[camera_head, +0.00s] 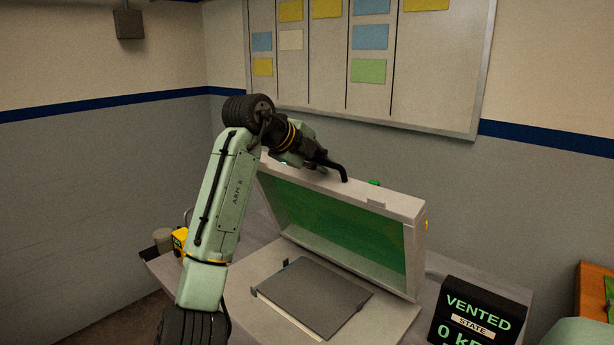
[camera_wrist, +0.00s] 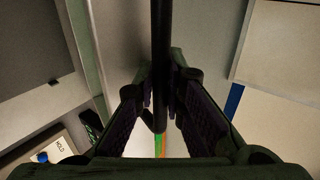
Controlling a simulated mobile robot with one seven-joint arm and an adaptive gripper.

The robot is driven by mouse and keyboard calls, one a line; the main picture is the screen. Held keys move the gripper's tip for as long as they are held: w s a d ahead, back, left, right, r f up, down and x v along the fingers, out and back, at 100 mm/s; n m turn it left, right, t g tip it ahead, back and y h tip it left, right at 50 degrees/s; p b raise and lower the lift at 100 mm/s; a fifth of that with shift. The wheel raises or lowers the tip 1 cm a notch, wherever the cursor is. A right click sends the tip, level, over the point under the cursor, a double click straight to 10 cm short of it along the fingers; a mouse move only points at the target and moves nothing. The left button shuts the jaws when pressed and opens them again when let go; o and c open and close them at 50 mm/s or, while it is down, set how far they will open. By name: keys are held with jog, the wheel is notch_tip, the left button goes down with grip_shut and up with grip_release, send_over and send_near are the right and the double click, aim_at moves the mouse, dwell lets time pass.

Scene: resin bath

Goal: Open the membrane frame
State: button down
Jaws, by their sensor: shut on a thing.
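The membrane frame (camera_head: 395,207) is a pale frame around a green sheet (camera_head: 335,220). It stands raised and tilted up behind a flat grey plate (camera_head: 312,296) on the pale bed (camera_head: 262,322). My gripper (camera_head: 312,157) is at the frame's upper edge, left of its middle. In the wrist view, my gripper (camera_wrist: 160,92) has its two fingers on either side of a black bar (camera_wrist: 160,45), shut on it. The bar looks like the frame's handle; how it joins the frame is hidden.
A black display (camera_head: 472,318) reading VENTED stands at the right. A yellow object (camera_head: 180,240) and a small pot (camera_head: 162,239) sit left, behind my arm. A board with coloured cards (camera_head: 430,75) hangs on the wall behind. The wrist view shows a HOLD label (camera_wrist: 60,147).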

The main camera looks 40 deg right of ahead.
jog(key=shift+y, duration=0.7)
jog(key=shift+w+d+r, duration=0.1)
jog(key=shift+d+r, duration=0.1)
jog(key=shift+d, duration=0.45)
jog(key=shift+d+r, duration=0.2)
jog(key=shift+d, duration=0.5)
jog(key=shift+w+d+r, duration=0.1)
jog(key=shift+d+r, duration=0.1)
jog(key=shift+d, duration=0.45)
jog(key=c, duration=1.7)
grip_release()
jog(key=shift+o, duration=0.2)
jog(key=v, duration=1.2)
